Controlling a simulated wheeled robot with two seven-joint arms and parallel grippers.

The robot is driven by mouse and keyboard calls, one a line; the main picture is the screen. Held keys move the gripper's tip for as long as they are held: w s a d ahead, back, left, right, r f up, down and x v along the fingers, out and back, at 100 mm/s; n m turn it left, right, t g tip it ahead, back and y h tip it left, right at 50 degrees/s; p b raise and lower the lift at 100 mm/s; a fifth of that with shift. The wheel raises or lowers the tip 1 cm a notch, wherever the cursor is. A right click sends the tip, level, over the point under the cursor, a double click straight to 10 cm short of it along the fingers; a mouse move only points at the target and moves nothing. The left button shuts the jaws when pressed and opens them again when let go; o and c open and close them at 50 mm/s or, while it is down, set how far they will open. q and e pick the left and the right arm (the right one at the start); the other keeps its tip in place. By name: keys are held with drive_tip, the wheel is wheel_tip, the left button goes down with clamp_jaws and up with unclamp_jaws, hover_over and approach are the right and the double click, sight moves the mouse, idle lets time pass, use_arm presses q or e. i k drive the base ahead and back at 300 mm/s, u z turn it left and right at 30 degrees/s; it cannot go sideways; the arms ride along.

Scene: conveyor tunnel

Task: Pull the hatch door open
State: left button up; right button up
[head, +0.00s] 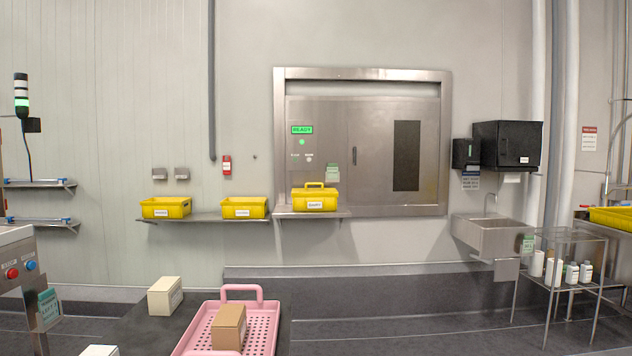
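The hatch door (375,147) is a steel panel set in a wide steel wall frame, straight ahead in the head view. It has a dark upright window (406,156) at its right. A dark vertical handle (354,148) sits near the left edge of the door. The door looks flush in its frame, closed. A panel on its left carries a green lit sign reading "READY" (302,129). Neither of my grippers shows in the view.
A yellow box with a handle (314,200) stands on the steel ledge (340,212) below the hatch. Yellow bins (166,208) line a shelf to its left. A sink (490,236) is at the right. A pink tray (272,330) holding a brown box is in the foreground.

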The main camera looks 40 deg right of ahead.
sight(392, 154)
drive_tip(key=z, duration=2.35)
drive_tip(key=k, duration=0.55)
drive_tip(key=z, duration=0.2)
drive_tip(key=i, duration=1.85)
drive_tip(key=u, duration=1.05)
drive_tip(key=i, duration=2.65)
drive_tip(key=u, duration=0.4)
